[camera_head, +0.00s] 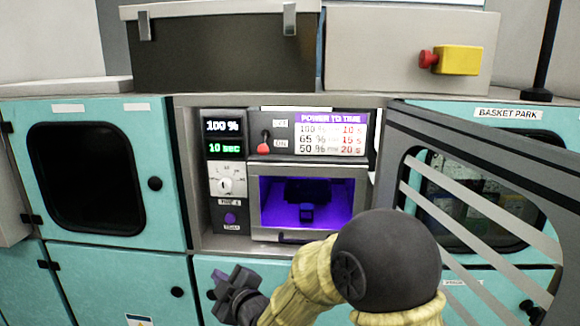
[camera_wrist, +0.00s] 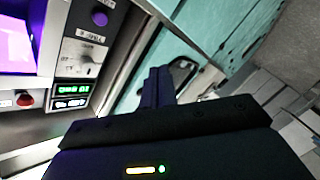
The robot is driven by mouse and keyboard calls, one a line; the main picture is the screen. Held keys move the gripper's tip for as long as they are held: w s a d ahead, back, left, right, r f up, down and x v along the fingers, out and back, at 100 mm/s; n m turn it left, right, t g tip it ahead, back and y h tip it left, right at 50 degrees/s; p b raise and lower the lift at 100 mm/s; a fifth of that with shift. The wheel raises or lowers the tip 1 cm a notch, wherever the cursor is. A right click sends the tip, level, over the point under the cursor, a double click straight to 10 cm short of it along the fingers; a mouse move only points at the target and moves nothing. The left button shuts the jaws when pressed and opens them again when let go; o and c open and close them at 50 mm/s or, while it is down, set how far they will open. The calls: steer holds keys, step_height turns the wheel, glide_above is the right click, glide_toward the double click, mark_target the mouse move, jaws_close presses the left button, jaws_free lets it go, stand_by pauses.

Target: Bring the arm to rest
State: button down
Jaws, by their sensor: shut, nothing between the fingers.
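My gripper (camera_head: 233,290) is in front of the machine, low and a little left of its purple-lit chamber. Its fingers look closed together and hold nothing. In the wrist view the closed fingers (camera_wrist: 158,84) point toward the teal cabinet front, apart from the panel. My arm (camera_head: 330,270), with a yellow ribbed sleeve and a dark round joint, reaches in from the bottom and covers part of the cabinet front below the chamber.
The machine's lit chamber (camera_head: 306,203) holds a dark object. Its control panel (camera_head: 226,165) reads 100 % and 10 sec. A striped grey door (camera_head: 480,190) stands open at right. Teal cabinet doors (camera_head: 100,170) are at left. A red button on a yellow box (camera_head: 457,60) sits on top.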

steer(key=s+d+f+m+g+h+p, duration=0.1)
steer(key=s+d+f+m+g+h, duration=0.2)
steer(key=d, duration=0.5)
steer(key=s+d+f+m+g+h, duration=0.1)
steer(key=s+d+m+h, duration=0.3)
steer(key=d, duration=0.5)
steer(key=s+d+f+m+g+h+p, duration=0.1)
steer(key=s+d+f+m+g+h, duration=0.15)
steer(key=d+m, duration=0.4)
steer(key=s+d+f+m+g, duration=0.1)
steer(key=s+d+m+g, duration=0.2)
steer(key=s+d, duration=0.4)
steer(key=shift+s+d+m+g+h, duration=0.35)
steer(key=shift+s+h, duration=0.1)
steer(key=shift+s, duration=0.75)
